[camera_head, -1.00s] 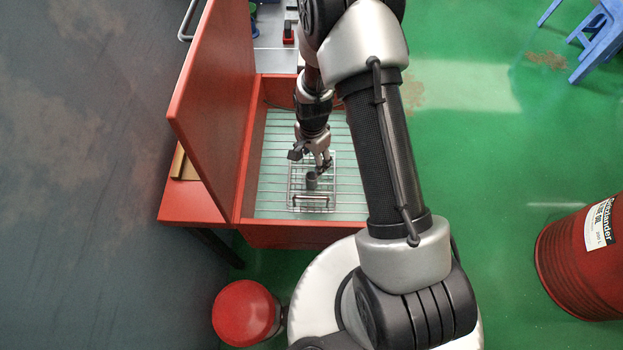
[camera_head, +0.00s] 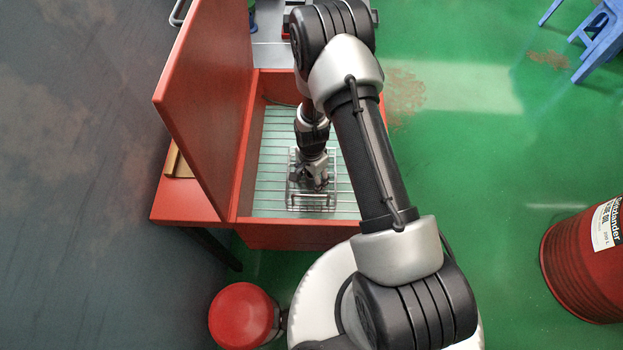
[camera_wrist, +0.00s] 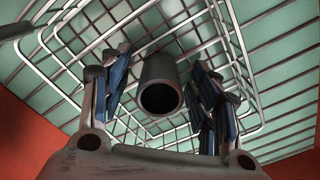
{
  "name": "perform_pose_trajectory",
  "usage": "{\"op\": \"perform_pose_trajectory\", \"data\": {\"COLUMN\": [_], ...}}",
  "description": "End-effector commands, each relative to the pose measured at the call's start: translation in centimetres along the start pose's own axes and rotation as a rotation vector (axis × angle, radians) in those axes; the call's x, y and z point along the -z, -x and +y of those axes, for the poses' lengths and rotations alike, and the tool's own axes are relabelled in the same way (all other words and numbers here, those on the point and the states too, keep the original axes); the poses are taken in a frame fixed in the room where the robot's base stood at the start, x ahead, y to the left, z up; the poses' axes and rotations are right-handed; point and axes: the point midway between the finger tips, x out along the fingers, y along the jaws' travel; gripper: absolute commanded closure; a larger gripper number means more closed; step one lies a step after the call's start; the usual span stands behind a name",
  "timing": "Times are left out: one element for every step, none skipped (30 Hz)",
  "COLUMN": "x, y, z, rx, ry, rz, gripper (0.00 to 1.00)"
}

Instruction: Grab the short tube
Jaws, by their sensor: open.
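The short tube (camera_wrist: 160,84) is a dark grey hollow cylinder. In the wrist view it stands in the wire basket (camera_wrist: 222,30), with its open end toward the camera. My gripper (camera_wrist: 160,88) is open, with one finger on each side of the tube and a visible gap on both sides. In the head view my gripper (camera_head: 316,180) is down over the wire basket (camera_head: 312,205), and it hides the tube there.
The basket sits on a slatted rack (camera_head: 268,190) inside the red cart bin (camera_head: 290,236). The raised red lid (camera_head: 205,110) stands on the left. A red-topped stool (camera_head: 243,314) and a red drum (camera_head: 585,262) stand on the floor.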

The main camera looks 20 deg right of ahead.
Motion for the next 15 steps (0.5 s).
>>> {"op": "perform_pose_trajectory", "data": {"x": [0.04,0.04,0.04,0.04,0.03,0.03,0.03,0.03,0.03,0.03,0.02,0.02,0.02,0.02,0.02], "y": [-0.02,0.02,0.06,0.07,0.08,0.08,0.08,0.08,0.09,0.09,0.09,0.09,0.09,0.09,0.09], "z": [-0.05,-0.05,-0.05,-0.04,-0.04,-0.03,-0.03,-0.02,-0.02,-0.02,-0.02,-0.02,-0.01,-0.01,-0.01], "rx": [0.001,0.001,0.001,0.001,0.001,0.001,0.001,0.001,0.001,0.001,0.001,0.001,0.001,0.001,0.001], "ry": [0.0,0.0,0.0,0.0,0.0,0.0,0.0,0.0,0.0,0.0,0.0,0.0,0.0,0.0,0.0], "rz": [0.001,0.001,0.001,0.001,0.001,0.0,0.0,0.0,0.0,0.0,0.0,0.0,0.0,0.0,0.0], "gripper": [0.44,0.44,0.44,0.44,0.44,0.46,0.48,0.5,0.53,0.55,0.57,0.6,0.62,0.64,0.66]}}
